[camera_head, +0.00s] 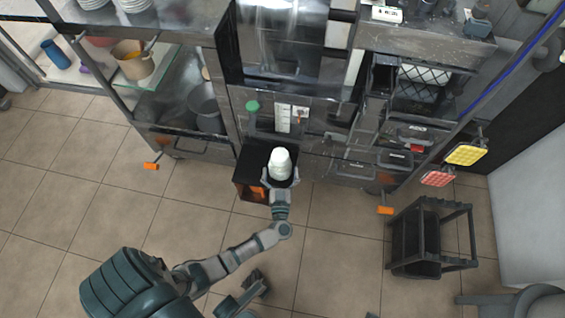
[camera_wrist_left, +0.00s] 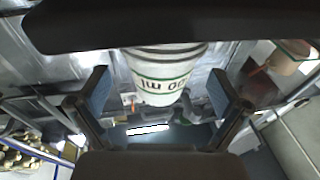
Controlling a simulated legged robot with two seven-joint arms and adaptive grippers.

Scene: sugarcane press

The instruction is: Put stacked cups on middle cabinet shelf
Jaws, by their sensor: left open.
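The stacked cups (camera_head: 280,162) are white and stand on a small dark box-shaped stand (camera_head: 250,160) in front of the cabinet. In the left wrist view the cups (camera_wrist_left: 163,75) show green bands and printed lettering. My left gripper (camera_head: 281,178) is at the near side of the cups. Its two fingers (camera_wrist_left: 160,92) are spread on either side of them, with gaps visible. The cabinet's middle shelf (camera_head: 150,100), if it is the glass one at left, lies behind and left of the gripper.
A beige pot (camera_head: 133,64) stands on the left shelf, and a grey bucket (camera_head: 205,106) is below it. A dark stool (camera_head: 420,240) stands on the floor at right. Orange handles (camera_head: 151,166) stick out from the cabinet. The tiled floor at left is clear.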

